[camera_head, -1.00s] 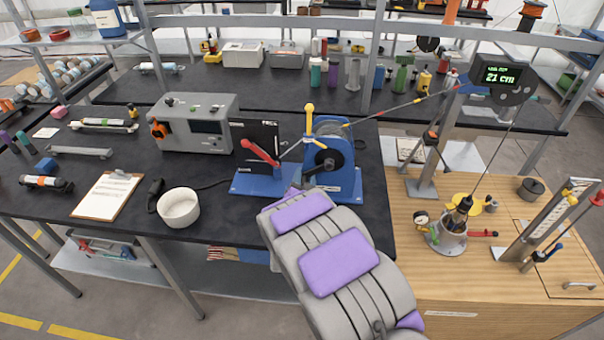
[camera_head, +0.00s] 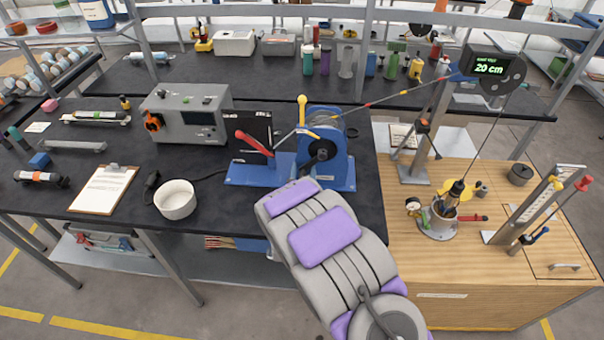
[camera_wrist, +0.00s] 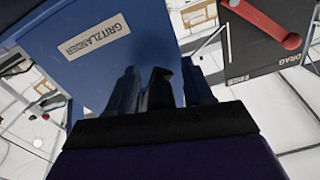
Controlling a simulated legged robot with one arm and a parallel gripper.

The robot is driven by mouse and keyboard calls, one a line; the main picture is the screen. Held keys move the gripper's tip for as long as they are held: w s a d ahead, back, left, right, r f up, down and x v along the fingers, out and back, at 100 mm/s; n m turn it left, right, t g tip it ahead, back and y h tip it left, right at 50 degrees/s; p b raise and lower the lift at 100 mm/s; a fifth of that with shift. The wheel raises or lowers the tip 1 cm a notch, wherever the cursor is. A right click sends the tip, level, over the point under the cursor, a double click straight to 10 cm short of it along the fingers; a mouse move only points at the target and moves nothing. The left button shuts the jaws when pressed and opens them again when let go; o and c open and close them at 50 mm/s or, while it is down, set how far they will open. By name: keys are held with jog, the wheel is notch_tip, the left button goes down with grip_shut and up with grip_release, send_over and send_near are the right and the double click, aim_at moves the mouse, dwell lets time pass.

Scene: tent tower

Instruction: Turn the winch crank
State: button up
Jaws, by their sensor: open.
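The blue winch (camera_head: 334,160) stands on the black bench, with a dark hub on its near face. My arm reaches up to it from below, and its end hides the lower front of the winch and my fingers in the head view. In the wrist view, my gripper (camera_wrist: 161,84) has its two fingers apart under the winch's blue side plate (camera_wrist: 105,40). A dark upright piece (camera_wrist: 160,90) shows between the fingers; I cannot tell whether it is the crank handle or whether they touch it. A line runs from the winch to the right, past a display (camera_head: 490,68) reading 20 cm.
A black drag panel (camera_head: 250,132) with a red lever (camera_head: 254,142) stands left of the winch. A yellow-knobbed lever (camera_head: 302,110) rises beside it. A white bowl (camera_head: 176,199) and a clipboard (camera_head: 104,188) lie further left. A wooden cabinet (camera_head: 450,270) stands at right.

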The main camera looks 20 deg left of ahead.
jog(key=shift+s, duration=0.15)
jog(key=p+v, duration=0.7)
jog(key=v, duration=1)
jog(key=shift+p, duration=0.3)
jog(key=shift+f, duration=0.15)
